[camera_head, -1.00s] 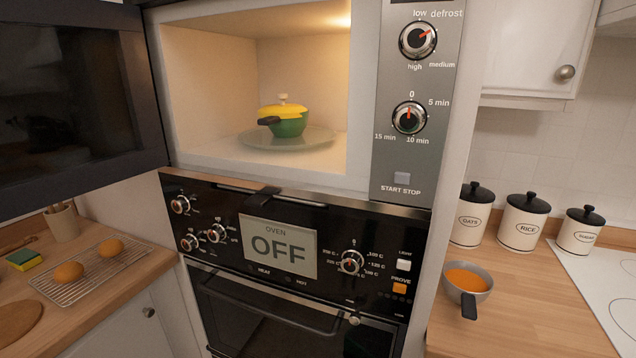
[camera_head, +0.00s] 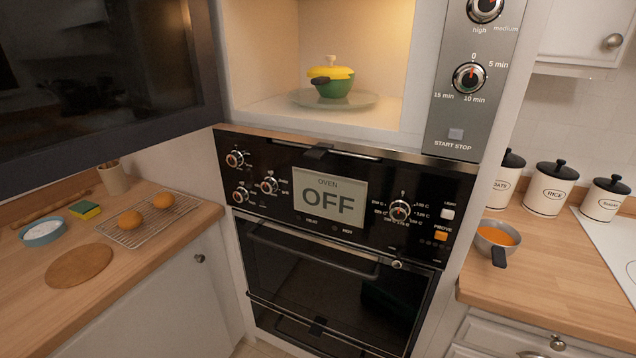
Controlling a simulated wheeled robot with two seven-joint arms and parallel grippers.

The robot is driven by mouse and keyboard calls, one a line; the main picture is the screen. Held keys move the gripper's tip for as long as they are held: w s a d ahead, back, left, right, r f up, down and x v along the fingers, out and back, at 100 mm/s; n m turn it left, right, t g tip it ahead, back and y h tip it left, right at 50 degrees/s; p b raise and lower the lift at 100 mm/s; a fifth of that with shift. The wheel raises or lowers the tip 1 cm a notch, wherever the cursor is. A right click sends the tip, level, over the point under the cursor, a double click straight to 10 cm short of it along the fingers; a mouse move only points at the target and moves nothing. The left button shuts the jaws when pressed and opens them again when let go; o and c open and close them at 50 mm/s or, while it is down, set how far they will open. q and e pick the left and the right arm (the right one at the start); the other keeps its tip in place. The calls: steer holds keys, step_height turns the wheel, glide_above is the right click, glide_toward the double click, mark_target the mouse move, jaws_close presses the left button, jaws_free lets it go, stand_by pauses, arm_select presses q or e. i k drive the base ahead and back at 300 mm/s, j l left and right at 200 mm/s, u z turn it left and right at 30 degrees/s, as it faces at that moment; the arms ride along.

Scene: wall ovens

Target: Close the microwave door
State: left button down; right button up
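The microwave door (camera_head: 105,75) stands open at the upper left, swung out to the left of the microwave cavity, and its top is cut off by the frame. The microwave (camera_head: 270,70) is lit inside. A green pot with a yellow lid (camera_head: 332,82) sits on the glass turntable (camera_head: 370,100) in it. The control panel (camera_head: 465,110) with dials and a start/stop button is right of the cavity. Neither of my grippers is in view.
The oven (camera_head: 330,265) below is shut and its display reads OFF. The left counter (camera_head: 135,215) holds a wire rack (camera_head: 140,232) with two buns. The right counter (camera_head: 540,260) holds a pan (camera_head: 497,240) and labelled canisters (camera_head: 548,190).

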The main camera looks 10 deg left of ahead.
mark_target(85, 85)
steer(key=k+j+u, duration=0.35)
steer(key=j+u, duration=0.2)
steer(key=k+j+u, duration=0.25)
steer(key=i+j, duration=0.1)
